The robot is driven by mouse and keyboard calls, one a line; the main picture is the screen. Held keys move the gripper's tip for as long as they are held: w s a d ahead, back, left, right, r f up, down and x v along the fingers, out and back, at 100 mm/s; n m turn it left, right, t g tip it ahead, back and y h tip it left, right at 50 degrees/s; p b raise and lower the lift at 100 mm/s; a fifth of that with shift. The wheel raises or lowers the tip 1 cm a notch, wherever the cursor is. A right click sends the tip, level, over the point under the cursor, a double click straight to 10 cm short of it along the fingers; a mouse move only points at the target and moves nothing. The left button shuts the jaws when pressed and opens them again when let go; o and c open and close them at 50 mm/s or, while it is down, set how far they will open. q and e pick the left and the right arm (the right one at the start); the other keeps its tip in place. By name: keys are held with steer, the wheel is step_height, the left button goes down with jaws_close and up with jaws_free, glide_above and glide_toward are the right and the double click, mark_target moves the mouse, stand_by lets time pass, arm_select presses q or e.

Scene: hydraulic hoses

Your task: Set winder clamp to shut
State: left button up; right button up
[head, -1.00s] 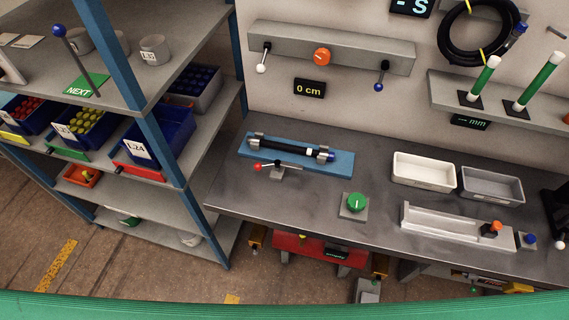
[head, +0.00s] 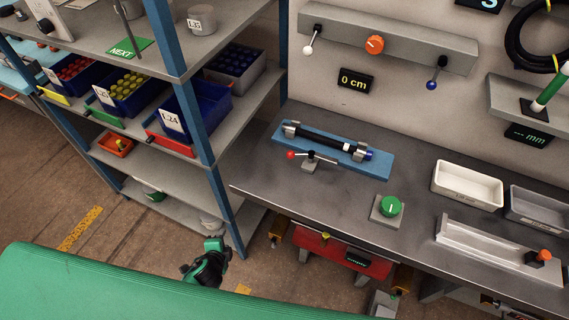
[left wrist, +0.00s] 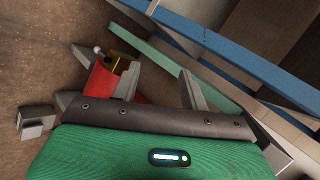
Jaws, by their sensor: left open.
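No label in view names the winder clamp, so I cannot tell which lever it is. On the wall, a grey rail (head: 390,38) carries a white-knobbed lever (head: 309,45), an orange knob (head: 375,44) and a blue-knobbed lever (head: 433,80). On the bench, a red-knobbed lever (head: 310,157) stands in front of a blue plate (head: 376,162) holding a black hose (head: 325,139). My left gripper (head: 213,246) is low in front of the shelf, away from all levers. In the left wrist view, its fingers (left wrist: 157,72) are open and empty. My right gripper is out of view.
The shelf (head: 230,85) with blue bins stands left of the bench (head: 270,178). A green knob (head: 391,206), white tray (head: 467,183) and grey channel (head: 490,247) are on the bench. A red box (head: 320,247) sits below it.

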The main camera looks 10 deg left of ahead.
arm_select(q)
steer(key=w+d+r+m+t+b, duration=0.1)
steer(key=w+r+m+t, duration=0.2)
steer(key=r, duration=0.7)
steer(key=w+d+r+m+t+b, duration=0.1)
steer(key=w+r+m+t, duration=0.15)
steer(key=r, duration=0.65)
steer(key=m+h, duration=0.9)
steer(key=m, duration=1)
glide_toward(288, 157)
steer(key=shift+n+t, duration=0.25)
steer(key=shift+t, duration=0.1)
steer(key=x, duration=0.2)
steer(key=p+x, duration=0.1)
steer(key=x, duration=0.2)
steer(key=p+x, duration=0.1)
steer(key=x, duration=0.2)
steer(key=shift+s+f, duration=0.1)
steer(key=shift+f, duration=0.2)
steer(key=shift+w+d, duration=0.25)
steer(key=shift+w, duration=0.2)
